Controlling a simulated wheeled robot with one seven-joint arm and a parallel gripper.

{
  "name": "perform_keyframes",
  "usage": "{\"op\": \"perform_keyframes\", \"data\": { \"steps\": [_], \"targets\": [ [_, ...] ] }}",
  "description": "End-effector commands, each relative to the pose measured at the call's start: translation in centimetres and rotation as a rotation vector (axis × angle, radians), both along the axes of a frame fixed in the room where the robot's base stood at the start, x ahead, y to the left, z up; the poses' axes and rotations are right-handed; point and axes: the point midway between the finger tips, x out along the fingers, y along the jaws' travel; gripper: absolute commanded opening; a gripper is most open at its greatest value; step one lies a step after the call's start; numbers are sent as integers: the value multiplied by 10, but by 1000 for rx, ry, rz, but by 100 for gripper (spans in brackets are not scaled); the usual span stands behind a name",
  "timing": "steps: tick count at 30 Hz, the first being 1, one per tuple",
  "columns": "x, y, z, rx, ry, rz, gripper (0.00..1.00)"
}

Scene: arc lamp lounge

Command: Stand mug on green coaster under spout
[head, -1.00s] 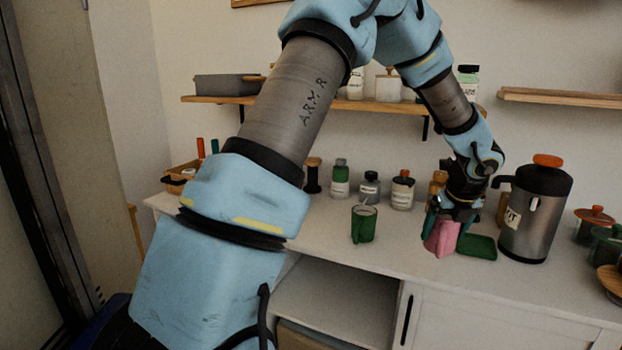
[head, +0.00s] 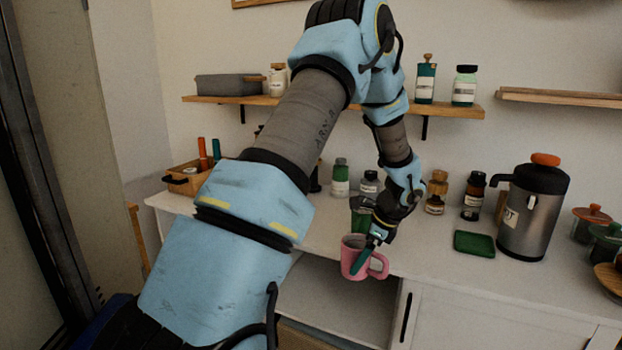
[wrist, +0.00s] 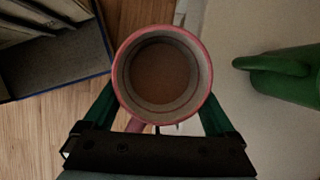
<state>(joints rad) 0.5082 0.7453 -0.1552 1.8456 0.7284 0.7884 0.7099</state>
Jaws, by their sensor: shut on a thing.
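My gripper (head: 368,247) is shut on a pink mug (head: 352,258), with green fingers on either side of it. In the wrist view the mug (wrist: 118,75) is seen from above, its rim facing the camera and its inside empty-looking. It is held near the cabinet's front edge, with wood floor below part of it. The green coaster (head: 474,243) lies bare on the cabinet top, right of my gripper. The steel dispenser (head: 530,215) stands just right of the coaster; its spout (head: 500,181) points left over it.
A green mug (head: 361,224) stands behind my gripper, mostly hidden; it also shows in the wrist view (wrist: 290,75). Several bottles (head: 437,192) line the back. Lidded jars (head: 590,224) stand right of the dispenser. The top between mug and coaster is clear.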

Motion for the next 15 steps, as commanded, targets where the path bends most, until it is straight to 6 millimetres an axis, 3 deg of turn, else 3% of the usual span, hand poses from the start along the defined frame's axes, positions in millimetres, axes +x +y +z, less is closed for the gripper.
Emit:
{"op": "perform_keyframes", "data": {
  "steps": [1,6,9,15],
  "targets": [
    [1,27,-12,5,4,167,0],
    [-8,106,-48,4,2,781,0],
    [-19,146,-65,3,2,1115,0],
    [-41,199,-88,2,0,1613,0]
  ]
}}
